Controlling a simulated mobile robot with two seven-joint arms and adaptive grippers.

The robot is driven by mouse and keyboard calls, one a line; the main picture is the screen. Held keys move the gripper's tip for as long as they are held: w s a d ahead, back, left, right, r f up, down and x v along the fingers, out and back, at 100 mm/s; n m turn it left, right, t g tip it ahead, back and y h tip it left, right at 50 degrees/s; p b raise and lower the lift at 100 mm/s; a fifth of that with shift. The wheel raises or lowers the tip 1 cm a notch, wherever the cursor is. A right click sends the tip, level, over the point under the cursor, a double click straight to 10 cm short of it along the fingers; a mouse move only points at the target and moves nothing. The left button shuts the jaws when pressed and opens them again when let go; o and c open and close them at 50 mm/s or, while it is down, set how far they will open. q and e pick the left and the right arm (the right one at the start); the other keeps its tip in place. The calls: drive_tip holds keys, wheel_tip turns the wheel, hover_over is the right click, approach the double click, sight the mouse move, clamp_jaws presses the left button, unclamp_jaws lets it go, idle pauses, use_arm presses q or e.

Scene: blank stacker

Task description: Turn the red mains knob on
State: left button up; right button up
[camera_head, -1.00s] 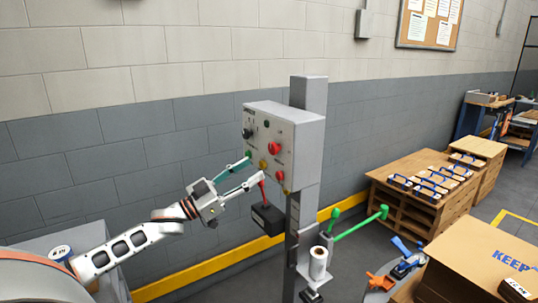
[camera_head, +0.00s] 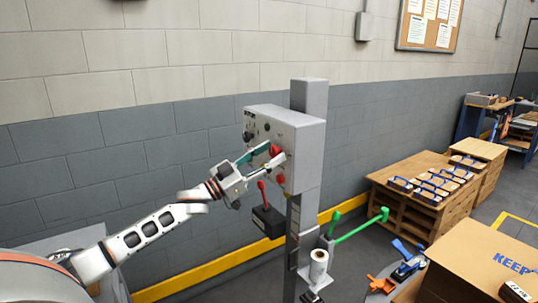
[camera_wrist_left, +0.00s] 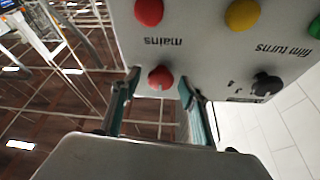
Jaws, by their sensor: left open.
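The grey control box (camera_head: 305,140) is fixed to a post, with knobs and buttons on its front. The red mains knob (camera_head: 276,150) is at the upper part of that face. In the left wrist view the knob (camera_wrist_left: 160,77) shows beside the upside-down word "mains". My left gripper (camera_head: 277,153) is open at the panel, its two fingers on either side of the knob. In the wrist view the fingertips (camera_wrist_left: 159,84) flank the knob with gaps visible; contact cannot be told. The knob's pointing direction is unclear. My right gripper is not in view.
A second red button (camera_head: 279,178) sits below the knob; a yellow one (camera_wrist_left: 242,14) and a black knob (camera_wrist_left: 267,83) are nearby. A red-handled lever on a black box (camera_head: 268,220) is under my gripper. A green-handled arm (camera_head: 360,228) juts out right of the post.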

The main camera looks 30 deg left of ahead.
use_arm(q)
drive_tip(key=c, duration=1.1)
